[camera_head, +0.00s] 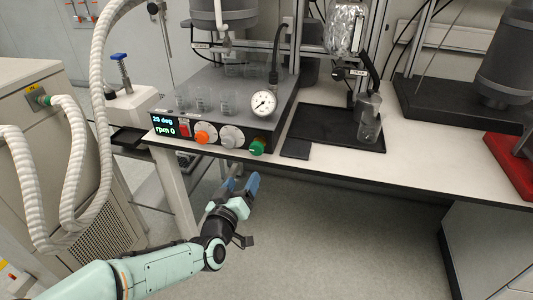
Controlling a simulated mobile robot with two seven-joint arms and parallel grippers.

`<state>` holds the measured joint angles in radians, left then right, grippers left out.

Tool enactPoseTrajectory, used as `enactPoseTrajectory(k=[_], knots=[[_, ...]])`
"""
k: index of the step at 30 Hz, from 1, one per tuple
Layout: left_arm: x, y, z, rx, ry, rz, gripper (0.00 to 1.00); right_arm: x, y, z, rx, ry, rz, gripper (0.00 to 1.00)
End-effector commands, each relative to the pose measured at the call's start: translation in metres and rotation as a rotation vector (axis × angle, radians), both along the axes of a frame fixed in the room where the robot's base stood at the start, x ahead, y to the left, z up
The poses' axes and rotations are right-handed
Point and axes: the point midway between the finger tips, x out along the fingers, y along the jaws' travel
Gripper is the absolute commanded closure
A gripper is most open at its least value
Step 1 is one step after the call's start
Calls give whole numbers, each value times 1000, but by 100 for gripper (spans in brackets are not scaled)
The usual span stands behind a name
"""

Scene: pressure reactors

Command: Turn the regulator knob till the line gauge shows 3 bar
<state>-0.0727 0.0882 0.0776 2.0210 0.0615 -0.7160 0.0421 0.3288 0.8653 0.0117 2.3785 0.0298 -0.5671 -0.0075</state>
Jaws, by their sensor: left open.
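The line gauge (264,103), a round white dial, stands on the front right of the grey control unit (238,118). Its needle is too small to read. On the unit's front are an orange knob (205,132), a grey-white knob (231,136) and a green knob (258,146); no label tells which is the regulator knob. The display (163,126) reads 20 deg and rpm 0. My left gripper (244,182) is open, just below the bench edge under the green knob, and appears apart from it. My right gripper is not in view.
Several glass beakers (200,102) stand on the unit. A black tray (335,126) with a glass bottle (368,118) is to the right. A red base (512,160) sits at the far right. White hoses (97,90) hang at the left. Space below the bench is open.

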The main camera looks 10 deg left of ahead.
Motion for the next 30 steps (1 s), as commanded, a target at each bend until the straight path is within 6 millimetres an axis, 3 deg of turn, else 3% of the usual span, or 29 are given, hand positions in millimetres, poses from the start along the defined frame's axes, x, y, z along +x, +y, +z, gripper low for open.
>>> enactPoseTrajectory(k=[3, 7, 21, 30], knots=[[3, 1, 13, -5, -37, 6, 28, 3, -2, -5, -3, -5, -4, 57], [16, 1, 14, -5, -38, 5, 28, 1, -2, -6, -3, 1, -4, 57], [102, -3, 12, -5, -36, 5, 28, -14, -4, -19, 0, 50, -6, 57], [130, -3, 13, -5, -35, 6, 28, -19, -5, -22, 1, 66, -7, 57]])
